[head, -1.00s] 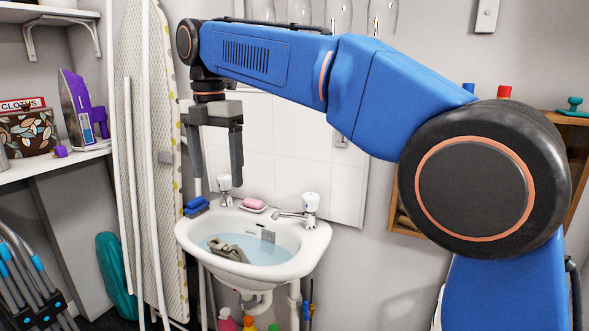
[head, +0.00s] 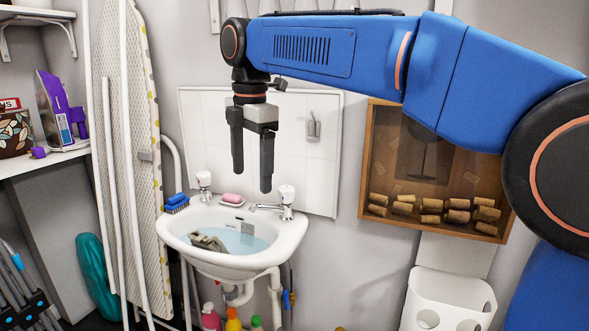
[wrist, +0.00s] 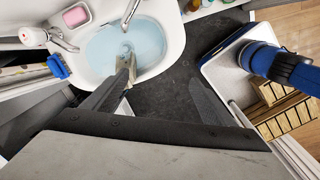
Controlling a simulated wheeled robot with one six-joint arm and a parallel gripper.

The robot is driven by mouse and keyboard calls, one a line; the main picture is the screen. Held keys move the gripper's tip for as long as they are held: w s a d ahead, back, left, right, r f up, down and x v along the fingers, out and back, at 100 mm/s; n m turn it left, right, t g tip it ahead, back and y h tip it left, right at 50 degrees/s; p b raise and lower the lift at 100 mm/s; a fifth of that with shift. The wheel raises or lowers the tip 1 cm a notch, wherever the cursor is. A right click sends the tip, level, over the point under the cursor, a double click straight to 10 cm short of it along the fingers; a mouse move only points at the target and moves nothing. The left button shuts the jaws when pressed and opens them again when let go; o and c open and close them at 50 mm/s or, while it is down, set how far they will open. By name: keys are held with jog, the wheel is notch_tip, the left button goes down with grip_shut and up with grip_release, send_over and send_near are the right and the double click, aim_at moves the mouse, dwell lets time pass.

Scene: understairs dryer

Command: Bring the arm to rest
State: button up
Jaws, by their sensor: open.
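My gripper (head: 252,180) hangs pointing down in front of the white tiled panel (head: 205,110), above the washbasin (head: 180,228). Its two fingers are apart with nothing between them. My blue arm (head: 375,55) reaches in from the right at the top of the head view. In the wrist view the fingers point toward the basin (wrist: 177,45) and the dark floor beside it. A grey-green cloth (head: 207,242) lies partly in the basin's water.
A pink soap (head: 233,198) and a blue brush (head: 176,201) sit on the basin rim by the taps. An ironing board (head: 130,150) leans at left. A wooden cork box (head: 372,150) hangs at right above a white holed bin (head: 450,297).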

jog(key=s+d+f+m+t, duration=0.1)
jog(key=s+d+f+m, duration=0.25)
jog(key=d, duration=0.45)
jog(key=s+d+f+m, duration=0.2)
jog(key=d+m, duration=0.3)
jog(key=d, duration=0.3)
jog(key=s+d+f+m+t, duration=0.1)
jog(key=s+d+f+m, duration=0.2)
jog(key=d, duration=0.6)
jog(key=s+d+f+m+t, duration=0.2)
jog(key=s+d+f+m, duration=1.1)
jog(key=f, duration=0.4)
jog(key=shift+s+d+m+h, duration=0.2)
jog(key=shift+s+m+h, duration=0.1)
jog(key=shift+s+m, duration=0.35)
jog(key=shift+w, duration=0.1)
